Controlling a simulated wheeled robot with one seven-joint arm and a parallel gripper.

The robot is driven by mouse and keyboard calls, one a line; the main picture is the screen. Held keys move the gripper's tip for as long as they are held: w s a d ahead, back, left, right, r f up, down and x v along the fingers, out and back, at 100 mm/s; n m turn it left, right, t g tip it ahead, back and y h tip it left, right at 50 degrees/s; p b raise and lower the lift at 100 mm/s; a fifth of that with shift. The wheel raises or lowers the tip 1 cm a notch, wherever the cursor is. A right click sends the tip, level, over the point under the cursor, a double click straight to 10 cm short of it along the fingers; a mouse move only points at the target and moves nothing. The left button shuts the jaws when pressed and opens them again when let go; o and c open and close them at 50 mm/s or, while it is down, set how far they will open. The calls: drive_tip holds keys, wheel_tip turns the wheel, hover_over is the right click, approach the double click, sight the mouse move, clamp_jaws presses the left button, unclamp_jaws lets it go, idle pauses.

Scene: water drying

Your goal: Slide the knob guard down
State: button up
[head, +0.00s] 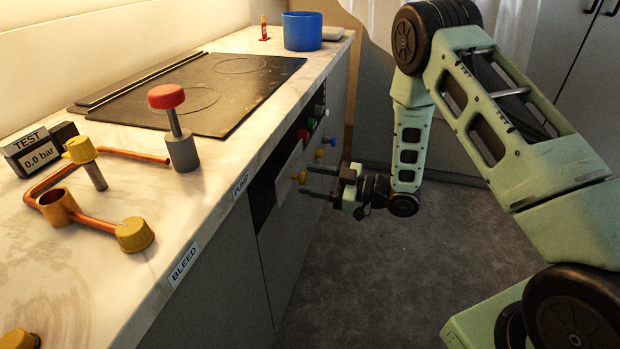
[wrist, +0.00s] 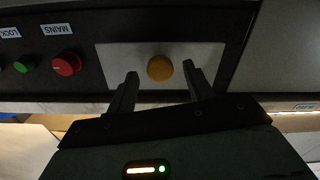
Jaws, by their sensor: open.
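The guard looks like a flat pale grey plate (head: 288,174) on the dark front panel of the counter. A round yellow knob (head: 300,177) sticks out from it. In the wrist view the plate (wrist: 118,62) lies on the dark panel, with the yellow knob (wrist: 160,68) near its middle. My gripper (head: 305,181) is open and points at the plate. In the wrist view its two fingers (wrist: 160,72) stand on either side of the yellow knob, with gaps on both sides. How far the tips reach past the knob is unclear.
Beside the plate on the panel are a red knob (wrist: 66,63) under a MAINS label and a green knob (wrist: 23,64). The countertop (head: 215,185) carries copper pipework and a red-topped plunger (head: 174,120). The floor beside the counter is clear.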

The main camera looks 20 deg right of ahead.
drive_tip(key=shift+w+a, duration=0.35)
drive_tip(key=shift+a, duration=0.2)
clamp_jaws()
wheel_tip(320, 180, down, 10)
drive_tip(key=b, duration=0.6)
unclamp_jaws()
drive_tip(key=v, duration=1.7)
drive_tip(key=shift+s+d, duration=0.15)
